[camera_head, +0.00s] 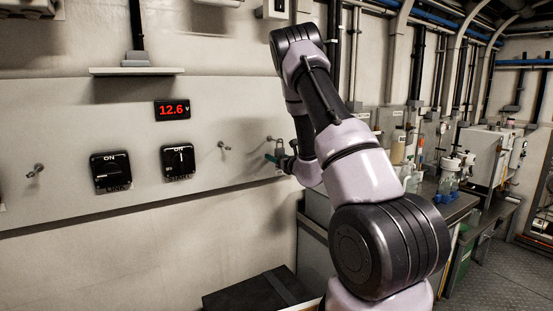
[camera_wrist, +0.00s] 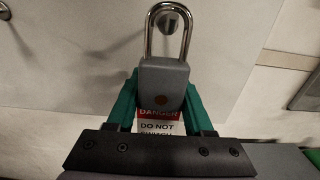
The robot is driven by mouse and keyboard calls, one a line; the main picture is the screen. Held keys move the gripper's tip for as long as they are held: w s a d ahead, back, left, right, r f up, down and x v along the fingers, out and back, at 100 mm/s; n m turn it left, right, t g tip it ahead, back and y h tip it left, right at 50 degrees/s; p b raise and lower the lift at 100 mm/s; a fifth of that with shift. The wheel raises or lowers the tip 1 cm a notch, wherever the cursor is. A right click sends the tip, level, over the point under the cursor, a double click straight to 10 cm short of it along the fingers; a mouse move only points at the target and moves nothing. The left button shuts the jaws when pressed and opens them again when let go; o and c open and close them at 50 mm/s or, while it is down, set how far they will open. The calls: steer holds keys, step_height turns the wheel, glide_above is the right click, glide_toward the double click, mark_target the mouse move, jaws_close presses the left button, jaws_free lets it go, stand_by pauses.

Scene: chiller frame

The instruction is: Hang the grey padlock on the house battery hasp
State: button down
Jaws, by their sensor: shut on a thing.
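The grey padlock (camera_wrist: 162,85) is upright in the wrist view, its body between my gripper's green fingers and its silver shackle pointing up. My gripper (camera_wrist: 162,100) is shut on it. A red and white danger tag (camera_wrist: 158,122) shows below the body, partly hidden by the gripper. A round metal fitting (camera_wrist: 170,22) on the wall appears inside the shackle loop; I cannot tell whether the shackle is around it or only in front. In the head view my gripper (camera_head: 277,159) is close to the panel's right part. I cannot tell which fitting is the house battery hasp.
The pale panel (camera_head: 70,128) carries two black rotary switches, one at left (camera_head: 111,172) and one at right (camera_head: 178,162), and a red 12.6 V display (camera_head: 172,110). Metal fittings protrude at the left (camera_head: 35,170) and middle (camera_head: 224,147). A bench (camera_head: 455,207) with bottles stands at right.

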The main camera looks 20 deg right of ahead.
steer(key=shift+r, duration=0.55)
steer(key=s+d, duration=0.1)
steer(key=s, duration=0.8)
steer(key=s+d, duration=0.2)
steer(key=s, duration=0.6)
steer(key=shift+s+d, duration=0.25)
steer(key=shift+s, duration=0.1)
steer(key=shift+a, duration=0.1)
